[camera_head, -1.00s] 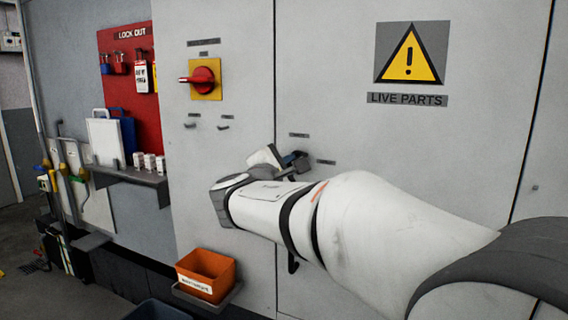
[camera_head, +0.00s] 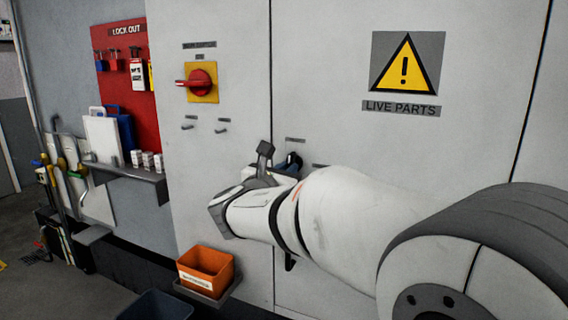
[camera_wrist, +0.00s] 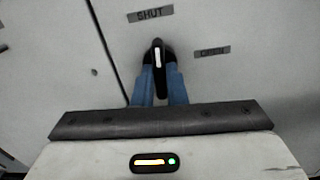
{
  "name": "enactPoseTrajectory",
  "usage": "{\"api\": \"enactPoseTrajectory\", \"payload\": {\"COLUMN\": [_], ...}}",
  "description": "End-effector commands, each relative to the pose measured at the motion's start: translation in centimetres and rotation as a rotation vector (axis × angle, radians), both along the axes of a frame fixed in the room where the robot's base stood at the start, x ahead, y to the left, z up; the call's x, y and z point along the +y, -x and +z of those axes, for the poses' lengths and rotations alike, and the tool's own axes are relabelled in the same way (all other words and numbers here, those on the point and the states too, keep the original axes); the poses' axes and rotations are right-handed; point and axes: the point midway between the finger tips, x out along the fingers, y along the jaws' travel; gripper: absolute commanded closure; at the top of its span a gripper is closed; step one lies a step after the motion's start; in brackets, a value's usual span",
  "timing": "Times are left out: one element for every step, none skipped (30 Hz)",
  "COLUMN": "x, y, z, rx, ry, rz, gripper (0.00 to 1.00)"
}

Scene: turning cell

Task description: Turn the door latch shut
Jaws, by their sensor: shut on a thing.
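The door latch (camera_wrist: 158,57) is a dark handle with a pale stripe, on the grey cabinet door. In the wrist view its visible end points roughly toward the SHUT label (camera_wrist: 150,14), with the OPEN label (camera_wrist: 212,51) off to the right. My gripper (camera_wrist: 160,75) is shut on the latch, one blue finger on each side of it. In the head view my gripper (camera_head: 292,162) is at the door beside the seam, and my arm hides most of the latch.
A red rotary switch (camera_head: 199,82) on a yellow plate and small hooks (camera_head: 222,127) are on the left panel. An orange bin (camera_head: 207,267) sticks out below. A shelf (camera_head: 135,178) and red lockout board (camera_head: 126,80) are farther left.

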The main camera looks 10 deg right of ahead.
Motion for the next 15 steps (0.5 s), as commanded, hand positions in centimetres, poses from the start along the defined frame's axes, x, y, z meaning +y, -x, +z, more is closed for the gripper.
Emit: {"api": "enactPoseTrajectory", "payload": {"x": [0.01, 0.0, 0.0, 0.01, 0.0, 0.01, 0.0, 0.0, 0.0, 0.0, 0.0, 0.0, 0.0, 0.0, 0.0], "y": [-0.01, 0.0, 0.0, 0.0, 0.0, 0.01, 0.01, 0.01, 0.01, 0.01, 0.01, 0.01, 0.01, 0.01, 0.01], "z": [0.08, 0.06, 0.04, 0.02, 0.0, -0.02, -0.04, -0.05, -0.07, -0.08, -0.09, -0.1, -0.11, -0.12, -0.12], "rx": [0.016, 0.024, 0.033, 0.039, 0.043, 0.05, 0.055, 0.058, 0.062, 0.063, 0.066, 0.067, 0.068, 0.069, 0.069], "ry": [0.017, 0.027, 0.04, 0.048, 0.055, 0.064, 0.07, 0.075, 0.08, 0.082, 0.086, 0.089, 0.09, 0.091, 0.092], "rz": [0.0, 0.0, 0.0, 0.0, 0.0, 0.0, 0.0, 0.0, 0.0, 0.0, 0.0, 0.0, 0.0, 0.0, 0.0], "gripper": [1.0, 1.0, 1.0, 1.0, 1.0, 1.0, 1.0, 1.0, 1.0, 1.0, 1.0, 1.0, 1.0, 1.0, 1.0]}}
